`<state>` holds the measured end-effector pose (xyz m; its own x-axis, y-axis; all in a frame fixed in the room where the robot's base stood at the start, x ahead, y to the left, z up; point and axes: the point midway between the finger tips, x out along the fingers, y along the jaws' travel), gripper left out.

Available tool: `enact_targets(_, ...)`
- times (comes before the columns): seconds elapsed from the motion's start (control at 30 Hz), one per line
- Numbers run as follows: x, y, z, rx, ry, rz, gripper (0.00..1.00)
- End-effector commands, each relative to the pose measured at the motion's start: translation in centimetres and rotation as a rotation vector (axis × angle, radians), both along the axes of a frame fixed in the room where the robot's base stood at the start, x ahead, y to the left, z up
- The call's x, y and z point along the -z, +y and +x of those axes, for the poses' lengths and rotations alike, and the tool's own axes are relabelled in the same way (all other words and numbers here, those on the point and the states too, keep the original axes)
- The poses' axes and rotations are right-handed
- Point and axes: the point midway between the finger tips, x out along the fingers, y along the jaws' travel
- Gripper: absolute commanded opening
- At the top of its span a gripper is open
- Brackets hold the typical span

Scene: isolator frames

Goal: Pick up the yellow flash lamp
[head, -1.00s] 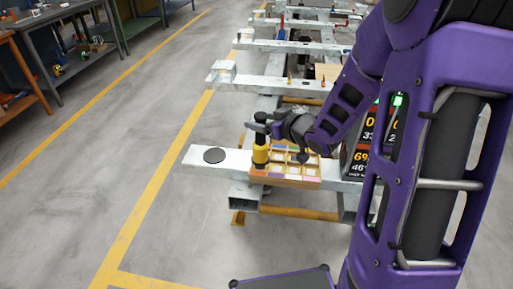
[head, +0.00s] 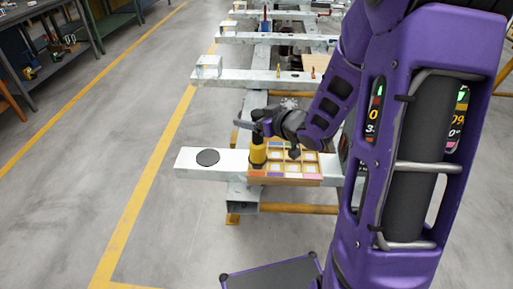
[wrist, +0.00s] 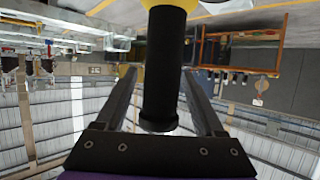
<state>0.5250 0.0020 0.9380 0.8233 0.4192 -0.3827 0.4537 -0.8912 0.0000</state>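The yellow flash lamp (head: 258,155) stands upright at the left end of a wooden compartment tray (head: 285,183), its yellow part low and its black handle up. In the wrist view, which is upside down, the black handle (wrist: 162,85) lies between my fingers, with a bit of the yellow part at the top edge. My gripper (wrist: 160,74) is open around the handle. A gap shows on the left side; whether the right finger touches is not clear. In the head view my gripper (head: 246,124) is level with the handle, one finger reaching past it to the left.
More beams (head: 240,76) lie behind. Workbenches (head: 50,55) stand far left. The floor (head: 110,130) between is clear.

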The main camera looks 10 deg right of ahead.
Motion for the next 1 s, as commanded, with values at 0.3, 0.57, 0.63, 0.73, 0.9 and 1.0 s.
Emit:
enact_targets(0.3, 0.0, 0.01, 0.02, 0.0, 0.0, 0.0, 0.11)
enact_targets(0.57, -0.01, 0.02, 0.03, 0.0, 0.0, 0.0, 0.0)
enact_targets(0.63, -0.01, 0.02, 0.03, 0.0, 0.0, 0.0, 0.0)
enact_targets(0.73, -0.01, 0.02, 0.03, 0.0, -0.001, 0.0, 0.0)
enact_targets(0.9, -0.01, 0.04, 0.03, -0.001, -0.001, 0.001, 0.0)
enact_targets(1.0, -0.01, 0.04, 0.03, -0.001, -0.001, 0.001, 0.0)
